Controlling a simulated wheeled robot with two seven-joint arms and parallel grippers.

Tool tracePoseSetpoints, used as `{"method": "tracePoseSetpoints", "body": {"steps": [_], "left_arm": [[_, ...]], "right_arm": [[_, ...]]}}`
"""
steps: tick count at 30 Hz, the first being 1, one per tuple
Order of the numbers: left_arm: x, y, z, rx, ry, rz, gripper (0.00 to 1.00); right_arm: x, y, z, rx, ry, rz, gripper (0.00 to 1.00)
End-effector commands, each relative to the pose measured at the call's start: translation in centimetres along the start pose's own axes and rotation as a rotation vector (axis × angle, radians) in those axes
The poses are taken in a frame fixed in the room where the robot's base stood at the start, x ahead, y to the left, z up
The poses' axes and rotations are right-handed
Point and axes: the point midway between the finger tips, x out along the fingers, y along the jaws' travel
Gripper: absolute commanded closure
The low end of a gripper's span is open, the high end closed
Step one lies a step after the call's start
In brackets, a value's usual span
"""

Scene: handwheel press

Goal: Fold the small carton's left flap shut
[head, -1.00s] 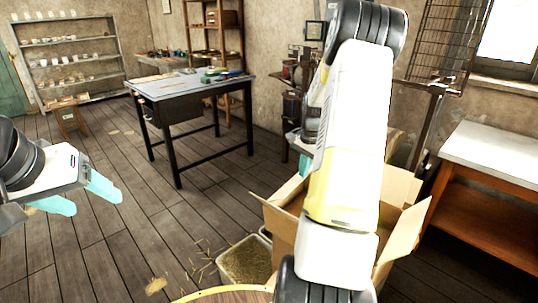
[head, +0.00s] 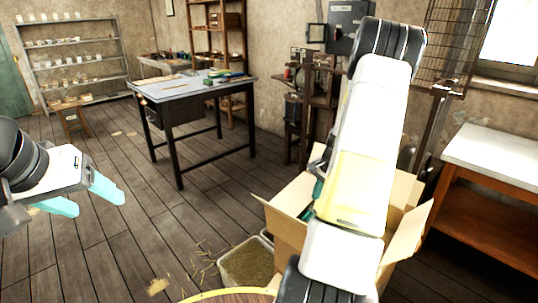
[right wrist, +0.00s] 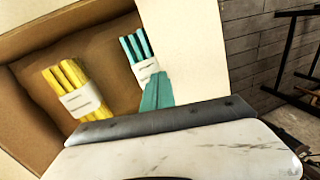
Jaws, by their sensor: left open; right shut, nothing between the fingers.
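The small carton (head: 289,236) stands open on the floor in the head view, partly hidden behind my right arm. Its left flap (head: 279,216) juts out to the left and its right flap (head: 408,236) spreads outward. In the right wrist view, a yellow bundle (right wrist: 76,90) and a teal bundle (right wrist: 137,52), each with a white band, lie inside the carton. My right gripper (right wrist: 157,92) is shut and empty, its teal fingers over the carton opening beside a pale flap (right wrist: 187,45). Whether it touches the flap is unclear. My left gripper (head: 98,198) is open and empty, far left of the carton.
A bin of straw-like material (head: 246,262) stands left of the carton, near a round wooden top (head: 235,296). A white-topped bench (head: 490,150) is at right. A dark-legged worktable (head: 190,88) stands behind. Floor between my left gripper and the bin is mostly clear.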

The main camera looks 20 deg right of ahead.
Motion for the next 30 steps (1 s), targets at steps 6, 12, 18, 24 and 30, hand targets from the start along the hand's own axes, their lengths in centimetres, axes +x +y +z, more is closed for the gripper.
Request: {"method": "tracePoseSetpoints", "body": {"steps": [6, 12, 18, 24, 30], "left_arm": [[0.0, 0.0, 0.0, 0.0, 0.0, 0.0, 0.35], [0.0, 0.0, 0.0, 0.0, 0.0, 0.0, 0.35], [0.0, 0.0, 0.0, 0.0, 0.0, 0.0, 0.35], [0.0, 0.0, 0.0, 0.0, 0.0, 0.0, 0.35], [0.0, 0.0, 0.0, 0.0, 0.0, 0.0, 0.35]], "right_arm": [[0.9, 0.5, -0.1, 0.001, 0.0, 0.001, 1.0], [1.2, 0.7, -0.2, 0.001, 0.0, 0.001, 1.0], [1.2, 0.7, -0.2, 0.001, 0.0, 0.001, 1.0], [1.3, 0.7, -0.1, 0.001, -0.001, 0.002, 1.0], [1.4, 0.3, -0.1, -0.001, -0.002, 0.002, 1.0]]}}
